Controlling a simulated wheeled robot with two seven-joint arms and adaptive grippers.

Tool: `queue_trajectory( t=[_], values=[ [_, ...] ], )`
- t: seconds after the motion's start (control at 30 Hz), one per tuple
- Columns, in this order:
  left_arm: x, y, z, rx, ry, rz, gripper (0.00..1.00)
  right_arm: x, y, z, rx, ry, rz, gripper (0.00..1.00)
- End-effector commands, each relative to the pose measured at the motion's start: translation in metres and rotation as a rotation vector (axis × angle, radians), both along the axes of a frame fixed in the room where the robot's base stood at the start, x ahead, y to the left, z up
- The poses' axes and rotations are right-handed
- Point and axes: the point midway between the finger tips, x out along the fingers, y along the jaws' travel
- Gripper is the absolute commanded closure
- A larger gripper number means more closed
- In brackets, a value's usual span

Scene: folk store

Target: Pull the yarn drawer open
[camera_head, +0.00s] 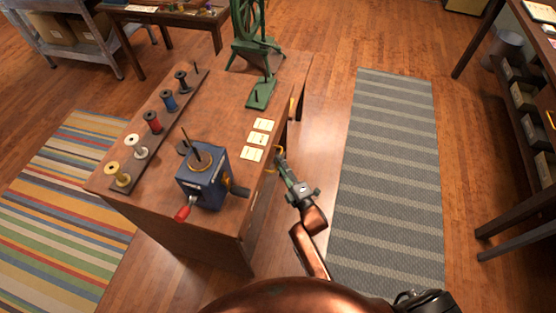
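The wooden cabinet (225,110) stands left of centre, with its drawer side facing right and seen steeply from above. A brass handle (271,170) shows on that side, below the pale cards. My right gripper (279,158) is at this side of the cabinet, its fingertips close to the handle. I cannot tell whether the fingers touch or close around it. Which drawer is the yarn drawer, and how far it is open, cannot be made out. My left gripper is not in view.
On the cabinet top stand a blue crank device (203,181), a rack of coloured spools (152,122), a green stand (262,92) and pale cards (258,140). A grey striped rug (388,170) lies on the floor to the right. Shelves (520,110) stand far right.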

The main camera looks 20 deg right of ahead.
Motion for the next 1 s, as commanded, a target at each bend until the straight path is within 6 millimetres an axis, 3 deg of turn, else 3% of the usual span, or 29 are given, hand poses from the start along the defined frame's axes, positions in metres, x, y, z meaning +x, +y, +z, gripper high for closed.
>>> queue_trajectory(
  t=[0.17,0.47,0.7,1.0],
  values=[
    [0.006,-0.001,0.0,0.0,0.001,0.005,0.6,0.014,0.003,0.001,0.0,0.001,0.0,0.85],
    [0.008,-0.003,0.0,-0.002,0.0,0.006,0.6,0.016,0.003,0.002,0.0,0.002,0.0,0.85],
    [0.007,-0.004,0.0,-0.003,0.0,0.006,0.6,0.016,0.003,0.001,0.001,0.002,0.0,1.0],
    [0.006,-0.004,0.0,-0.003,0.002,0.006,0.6,0.016,0.003,0.001,0.001,0.002,0.0,1.0]
  ],
)
